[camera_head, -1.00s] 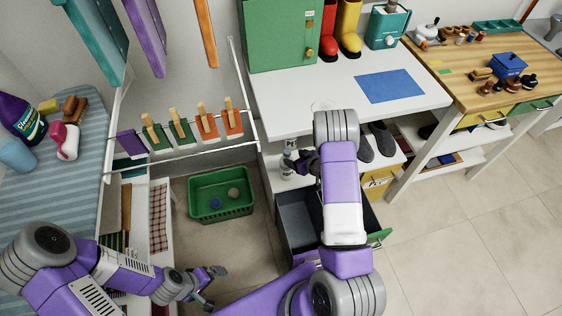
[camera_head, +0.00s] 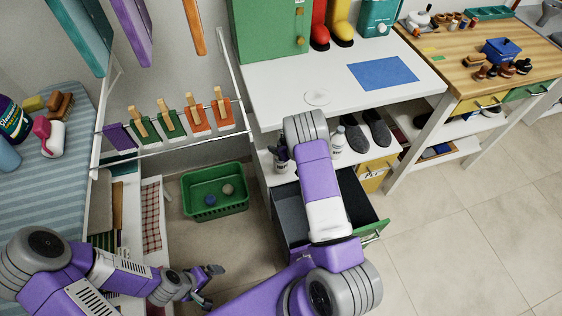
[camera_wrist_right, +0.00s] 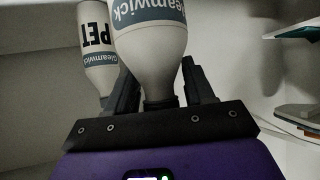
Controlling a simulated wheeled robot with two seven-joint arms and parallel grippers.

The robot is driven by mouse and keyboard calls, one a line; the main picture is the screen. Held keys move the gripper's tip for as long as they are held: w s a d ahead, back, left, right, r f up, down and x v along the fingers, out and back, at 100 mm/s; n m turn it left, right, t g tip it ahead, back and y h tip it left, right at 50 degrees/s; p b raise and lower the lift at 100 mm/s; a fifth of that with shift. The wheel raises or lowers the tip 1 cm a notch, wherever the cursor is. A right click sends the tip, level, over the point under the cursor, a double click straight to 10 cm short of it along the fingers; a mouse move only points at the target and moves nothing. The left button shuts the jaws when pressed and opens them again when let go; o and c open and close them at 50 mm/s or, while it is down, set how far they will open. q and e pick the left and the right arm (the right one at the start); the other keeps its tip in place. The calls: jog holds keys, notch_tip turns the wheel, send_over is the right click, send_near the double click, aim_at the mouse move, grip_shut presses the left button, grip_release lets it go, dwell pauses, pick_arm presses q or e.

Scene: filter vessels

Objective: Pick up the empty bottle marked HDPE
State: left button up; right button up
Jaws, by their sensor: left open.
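In the right wrist view a pale bottle with a blue Gleamwick label (camera_wrist_right: 150,45) stands upside down in the picture, its neck between the fingers of my right gripper (camera_wrist_right: 160,85). I cannot tell whether the fingers press on it, and its material mark is out of view. A second bottle, marked PET (camera_wrist_right: 97,50), is behind it to the left. In the head view my right gripper (camera_head: 281,156) is at the shelf under the white worktop, partly hidden by the arm. A white bottle (camera_head: 338,140) stands right of my arm. My left gripper (camera_head: 213,285) is open and empty, low in the picture.
A pair of grey slippers (camera_head: 367,131) lies on the shelf near the white bottle. The white worktop (camera_head: 290,105) overhangs the shelf. A drawer with a green front (camera_head: 372,232) is pulled out below. A green basket (camera_head: 214,190) is on the floor to the left.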

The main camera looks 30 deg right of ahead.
grip_shut()
